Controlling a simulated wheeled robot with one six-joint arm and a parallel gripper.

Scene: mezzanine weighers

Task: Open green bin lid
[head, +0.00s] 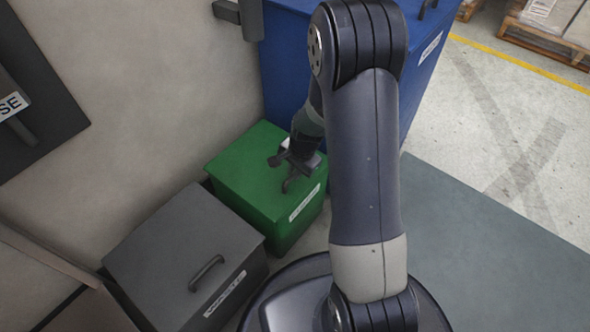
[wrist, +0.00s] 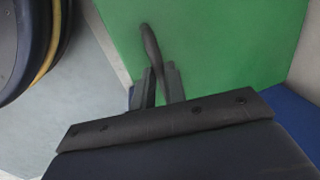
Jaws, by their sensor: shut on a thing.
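The green bin (head: 285,227) stands against the wall, and its green lid (head: 245,160) lies flat and closed in the head view. The lid also fills the upper part of the wrist view (wrist: 220,50). A dark handle (wrist: 150,42) stands on the lid near its edge. My gripper (head: 290,170) is over the front right part of the lid. In the wrist view my gripper (wrist: 160,85) is shut on the handle, with one finger on each side. My arm hides part of the bin's right side in the head view.
A dark grey bin (head: 165,245) with a handle on its lid stands left of the green bin. A large blue container (head: 285,60) stands behind it. A wall is at the left. Open floor (head: 490,230) lies to the right, with pallets far back.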

